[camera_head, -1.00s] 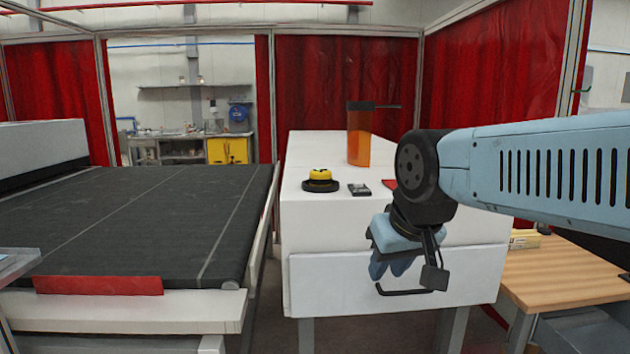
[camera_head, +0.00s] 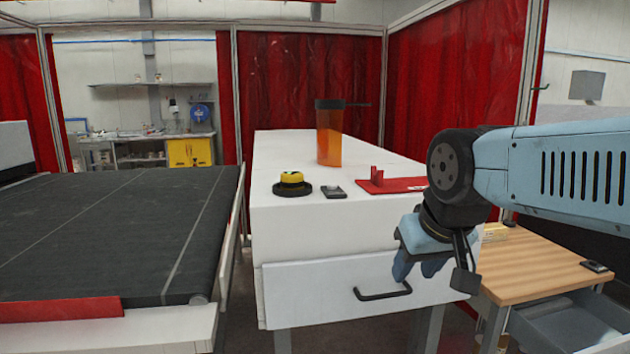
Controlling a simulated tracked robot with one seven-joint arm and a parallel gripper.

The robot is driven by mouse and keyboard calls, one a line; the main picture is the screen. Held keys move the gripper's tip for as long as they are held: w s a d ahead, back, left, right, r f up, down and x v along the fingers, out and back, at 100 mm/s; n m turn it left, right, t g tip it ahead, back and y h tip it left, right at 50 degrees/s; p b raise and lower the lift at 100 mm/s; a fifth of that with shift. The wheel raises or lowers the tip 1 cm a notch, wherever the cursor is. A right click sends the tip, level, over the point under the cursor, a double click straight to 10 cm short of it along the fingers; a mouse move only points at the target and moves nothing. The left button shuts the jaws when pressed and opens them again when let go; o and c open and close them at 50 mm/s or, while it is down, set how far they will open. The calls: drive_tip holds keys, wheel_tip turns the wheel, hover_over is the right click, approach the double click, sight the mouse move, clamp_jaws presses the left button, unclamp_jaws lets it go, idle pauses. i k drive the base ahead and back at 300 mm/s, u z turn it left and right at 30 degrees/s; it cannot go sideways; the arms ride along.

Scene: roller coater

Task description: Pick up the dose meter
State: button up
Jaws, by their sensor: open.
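A small flat dark device (camera_head: 334,192) with a lighter face, perhaps the dose meter, lies near the front edge of the white cabinet top (camera_head: 280,222). A similar small dark item (camera_head: 597,266) lies on the wooden table at the right, too small to identify. My gripper (camera_head: 417,268) hangs fingers down in front of the cabinet's drawer front, below the top's level and right of the first device. It is open, with nothing seen between its blue fingers, and is apart from both items.
A yellow and black round item (camera_head: 292,184), an orange cylinder (camera_head: 329,135) and a red plate (camera_head: 392,185) with an upright piece are on the cabinet. The drawer has a black handle (camera_head: 383,291). A dark conveyor (camera_head: 110,220) stands left. The wooden table (camera_head: 535,265) has an open drawer (camera_head: 568,318).

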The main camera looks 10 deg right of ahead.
sight(289, 180)
drive_tip(key=u, duration=0.75)
drive_tip(key=i, duration=0.1)
drive_tip(key=z, duration=2.4)
drive_tip(key=k, duration=1.6)
drive_tip(key=u, duration=1.6)
drive_tip(key=i, duration=1.05)
drive_tip(key=u, duration=0.05)
